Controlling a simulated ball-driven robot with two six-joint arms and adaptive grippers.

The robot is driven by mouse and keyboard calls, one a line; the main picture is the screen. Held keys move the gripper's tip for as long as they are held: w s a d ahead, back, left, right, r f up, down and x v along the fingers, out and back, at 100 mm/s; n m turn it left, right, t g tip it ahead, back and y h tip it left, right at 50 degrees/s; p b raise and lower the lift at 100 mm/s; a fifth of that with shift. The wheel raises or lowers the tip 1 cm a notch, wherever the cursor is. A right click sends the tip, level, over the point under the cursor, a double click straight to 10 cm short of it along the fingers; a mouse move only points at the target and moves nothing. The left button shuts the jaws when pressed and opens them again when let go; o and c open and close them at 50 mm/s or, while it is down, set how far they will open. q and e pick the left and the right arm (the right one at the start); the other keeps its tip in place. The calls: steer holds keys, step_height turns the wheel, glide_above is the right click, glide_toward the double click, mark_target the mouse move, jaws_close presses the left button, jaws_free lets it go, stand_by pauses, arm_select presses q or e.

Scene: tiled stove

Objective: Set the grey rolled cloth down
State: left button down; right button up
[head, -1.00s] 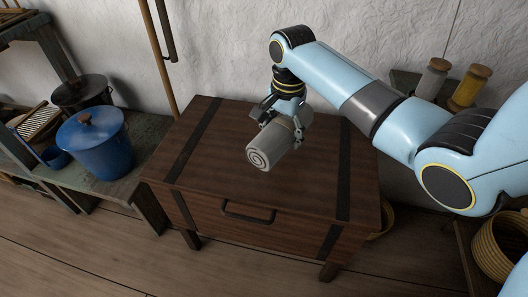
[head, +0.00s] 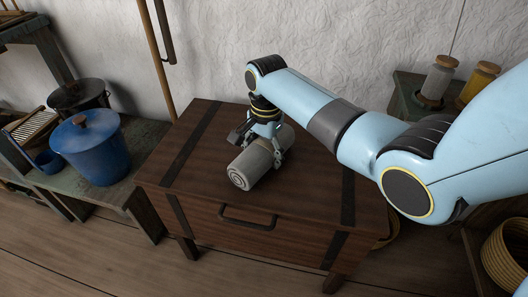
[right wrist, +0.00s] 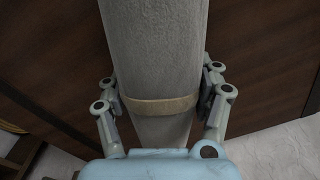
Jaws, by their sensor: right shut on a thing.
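The grey rolled cloth (head: 254,166) is a thick roll with a spiral end facing the front left. It lies level, at or just above the top of the dark wooden chest (head: 315,178); I cannot tell if it touches. My right gripper (head: 264,140) is around the cloth from above, shut on it. In the right wrist view the cloth (right wrist: 155,60) runs between both fingers, with a tan band (right wrist: 160,105) around it. My left gripper is not in view.
A blue lidded pot (head: 92,150) and a dark pot (head: 78,96) stand on a bench at the left. A wooden pole (head: 155,60) leans at the wall. The chest top around the cloth is clear.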

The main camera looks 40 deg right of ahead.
mark_target(266, 143)
steer(key=o, duration=1.5)
arm_select(q)
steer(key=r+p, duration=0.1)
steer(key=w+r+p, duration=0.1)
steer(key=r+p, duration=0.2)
steer(key=p, duration=0.1)
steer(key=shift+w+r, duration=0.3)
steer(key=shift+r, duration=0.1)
arm_select(e)
step_height(266, 143, up, 12)
steer(key=shift+s+r, duration=0.15)
